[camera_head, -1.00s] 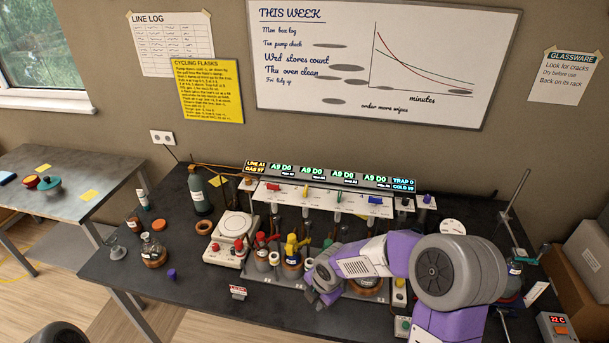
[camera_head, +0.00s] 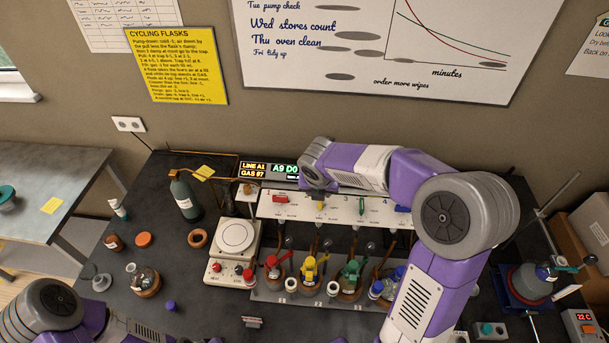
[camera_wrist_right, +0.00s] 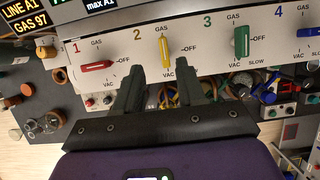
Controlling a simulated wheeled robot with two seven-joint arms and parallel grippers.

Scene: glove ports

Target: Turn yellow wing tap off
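The yellow wing tap (camera_head: 320,205) is on the white panel's position 2. In the right wrist view the tap (camera_wrist_right: 165,52) stands upright along the line between the GAS and VAC marks, with OFF to its right. My right gripper (camera_head: 317,187) is just above the tap in the head view. In the wrist view its two fingers (camera_wrist_right: 172,78) are spread, with the tap visible between and beyond them. I see no clear contact. My left arm shows at the lower left, but its gripper is not visible.
The red tap (camera_wrist_right: 97,65) lies sideways; the green tap (camera_wrist_right: 241,42) stands upright beside the yellow one. A blue tap (camera_wrist_right: 309,32) is further right. Below the panel are flasks, including one with a yellow top (camera_head: 313,268). A hotplate (camera_head: 236,240) stands left.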

